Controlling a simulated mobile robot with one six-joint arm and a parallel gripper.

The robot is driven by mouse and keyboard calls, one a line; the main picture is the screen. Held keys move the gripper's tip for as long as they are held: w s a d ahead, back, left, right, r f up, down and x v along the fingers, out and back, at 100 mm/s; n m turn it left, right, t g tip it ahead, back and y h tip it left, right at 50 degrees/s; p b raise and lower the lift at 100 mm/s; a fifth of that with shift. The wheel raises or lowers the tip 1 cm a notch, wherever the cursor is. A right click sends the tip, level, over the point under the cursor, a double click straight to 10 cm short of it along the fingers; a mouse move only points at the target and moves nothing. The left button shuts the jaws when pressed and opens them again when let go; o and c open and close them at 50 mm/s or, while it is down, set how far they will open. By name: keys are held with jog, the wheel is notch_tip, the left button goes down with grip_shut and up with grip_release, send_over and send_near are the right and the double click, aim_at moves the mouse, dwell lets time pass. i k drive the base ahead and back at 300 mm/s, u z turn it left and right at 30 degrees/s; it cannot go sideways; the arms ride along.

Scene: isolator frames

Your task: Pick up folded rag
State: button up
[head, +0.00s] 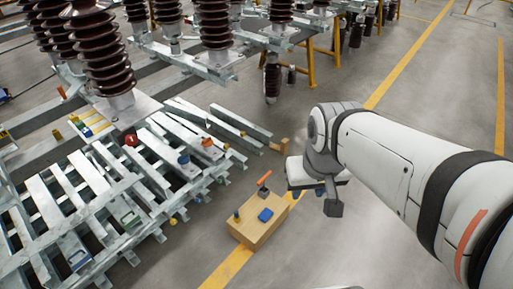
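A small blue flat item (265,215), which looks like a folded rag, lies on top of a wooden box (254,238) on the floor. It is too small to be sure that it is cloth. My arm reaches in from the right. My gripper (333,207) hangs to the right of the box and above it in the picture, apart from the blue item. Its fingers are small and dark, and I cannot tell whether they are open or shut. I see nothing clearly held in it.
An orange-handled tool (264,179) and a small dark item (236,216) are also on the box. Grey metal frames (120,185) with small coloured objects fill the left. Brown ribbed insulators (105,50) stand behind. Grey floor (330,250) is clear at the front.

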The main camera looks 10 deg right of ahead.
aim_at(264, 216)
jog(key=u, duration=0.05)
jog(key=i, duration=0.9)
jog(key=z, duration=0.05)
